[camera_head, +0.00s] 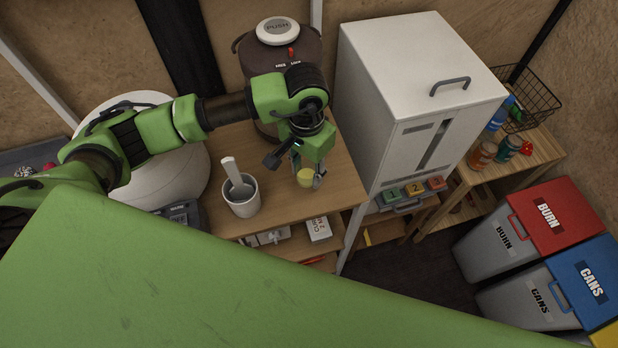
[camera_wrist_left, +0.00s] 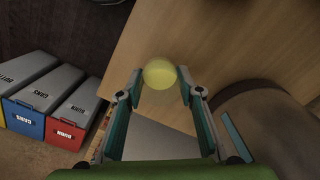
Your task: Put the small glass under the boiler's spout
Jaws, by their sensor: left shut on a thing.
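The small glass (camera_head: 304,179) is a yellowish, see-through cup at the right part of the wooden shelf top (camera_head: 345,185). My left gripper (camera_head: 308,177) reaches down over it and is shut on it. In the left wrist view the glass (camera_wrist_left: 160,73) shows as a pale yellow disc between the fingertips of my left gripper (camera_wrist_left: 160,86). The boiler (camera_head: 255,62) is a brown pot with a white PUSH lid, standing behind my left arm. Its spout is hidden by the arm. I cannot tell whether the glass touches the wood. My right gripper is not in view.
A white mug (camera_head: 242,203) with a spoon-like tool stands left of the glass. A tall white cabinet (camera_head: 415,85) rises close on the right. Red BURN (camera_head: 550,217) and blue CANS (camera_head: 588,280) bins stand further right. Some wood around the glass is clear.

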